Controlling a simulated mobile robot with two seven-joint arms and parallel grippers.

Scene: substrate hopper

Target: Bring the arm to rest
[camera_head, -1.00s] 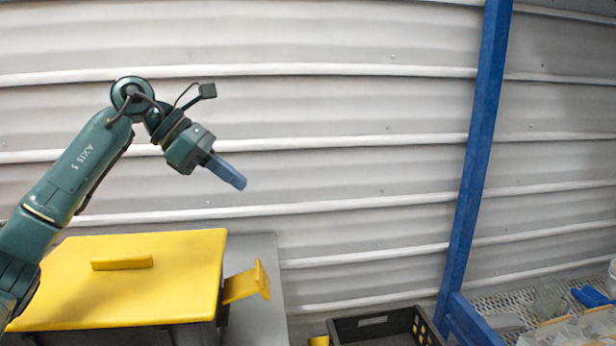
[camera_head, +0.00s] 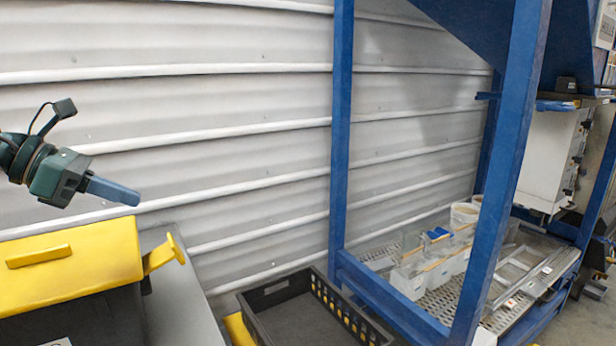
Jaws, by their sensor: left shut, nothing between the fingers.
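My left gripper (camera_head: 113,191) is at the left of the head view, in the air above the yellow-lidded bin (camera_head: 75,270). Its blue-grey fingers are together with nothing between them and point right and slightly down. The gripper is apart from the lid. Most of my left arm is cut off by the left edge of the picture. My right gripper does not show.
A black crate (camera_head: 262,300) stands on the right of the bin, its inside looking empty. A blue frame (camera_head: 341,140) rises behind it, with a mesh shelf holding white containers (camera_head: 408,281) and white cups (camera_head: 464,214). A corrugated wall closes the back.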

